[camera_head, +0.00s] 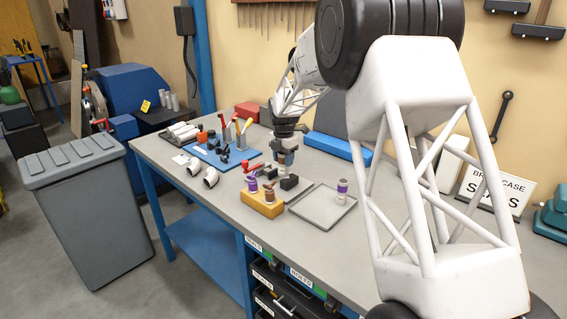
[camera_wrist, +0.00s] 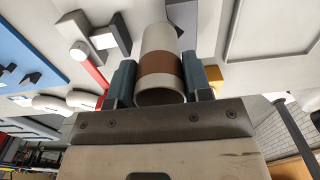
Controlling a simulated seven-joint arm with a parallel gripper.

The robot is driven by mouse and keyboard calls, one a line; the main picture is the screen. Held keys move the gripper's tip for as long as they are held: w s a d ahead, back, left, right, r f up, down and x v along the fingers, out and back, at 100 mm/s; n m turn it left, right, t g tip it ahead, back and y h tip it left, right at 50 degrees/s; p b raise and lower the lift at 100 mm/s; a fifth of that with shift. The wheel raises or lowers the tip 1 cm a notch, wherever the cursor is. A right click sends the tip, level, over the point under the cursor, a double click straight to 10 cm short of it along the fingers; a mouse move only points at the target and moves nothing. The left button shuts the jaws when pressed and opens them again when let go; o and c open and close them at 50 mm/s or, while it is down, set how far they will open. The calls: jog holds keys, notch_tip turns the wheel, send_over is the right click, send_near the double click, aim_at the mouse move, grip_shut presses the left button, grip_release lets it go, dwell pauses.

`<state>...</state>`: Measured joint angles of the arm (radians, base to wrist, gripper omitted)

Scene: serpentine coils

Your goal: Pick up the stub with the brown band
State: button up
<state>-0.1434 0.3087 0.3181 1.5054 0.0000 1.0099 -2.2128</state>
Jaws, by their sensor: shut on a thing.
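The stub with the brown band (camera_wrist: 160,66) is a pale cylinder with a brown ring around its middle. In the wrist view it sits between the two blue-grey fingers of my gripper (camera_wrist: 159,80), which is shut on it. In the head view my gripper (camera_head: 286,152) points down over the bench, with the stub (camera_head: 287,159) small and partly hidden between the fingers. A dark block (camera_head: 289,182) shows just below it. I cannot tell exactly how high the stub is above the bench.
An orange block (camera_head: 262,205) holding purple-topped stubs stands in front of my gripper. A shallow grey tray (camera_head: 311,219) with a purple-banded stub (camera_head: 342,191) lies to the right. A blue mat (camera_head: 203,151) with tools and white pipe elbows (camera_head: 211,178) lie left.

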jog(key=shift+r, duration=1.4)
jog(key=shift+s, duration=0.1)
